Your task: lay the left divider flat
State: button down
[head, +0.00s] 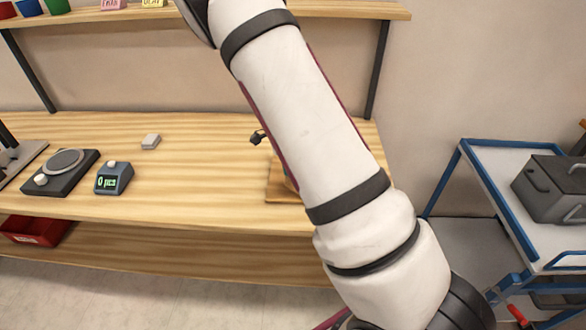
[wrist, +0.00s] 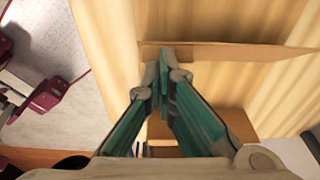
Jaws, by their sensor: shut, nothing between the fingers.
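In the wrist view my gripper (wrist: 163,66) is shut, its two fingertips together with nothing between them. A thin brown panel (wrist: 240,53), which may be the left divider, runs across the picture just beyond the fingertips. The fingertips overlap its left end; I cannot tell if they touch it. A brown wooden piece (wrist: 238,124) shows behind the right finger. In the head view my arm hides most of a wooden item (head: 284,187) on the workbench, and my gripper is not visible there. I cannot make out a left and a right divider.
The wooden workbench (head: 200,190) holds a dark scale with a round plate (head: 65,162), a counter reading "0 pcs" (head: 114,178) and a small grey block (head: 151,141). A small dark object (head: 257,137) shows beside my arm. A blue-framed cart (head: 490,180) carries a grey box (head: 552,188).

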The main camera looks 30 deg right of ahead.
jog(key=shift+w+a+f+g+h+b, duration=0.5)
jog(key=shift+a+h+b, duration=0.15)
jog(key=shift+h, duration=0.15)
jog(key=shift+w+a+f+g+h+b, duration=0.35)
jog(key=shift+a+f+g+h+b, duration=0.2)
jog(key=shift+h, duration=0.25)
jog(key=shift+w+a+f+g+h+b, duration=0.4)
jog(key=shift+a+f+g+h+b, duration=0.2)
jog(key=shift+h+b, duration=0.25)
jog(key=shift+w+a+f+b, duration=0.15)
jog(key=shift+a+f+b, duration=0.2)
jog(key=shift+b, duration=0.3)
jog(key=shift+r, duration=0.1)
jog(key=shift+r, duration=0.6)
jog(key=shift+r+p, duration=0.15)
jog(key=shift+p, duration=0.15)
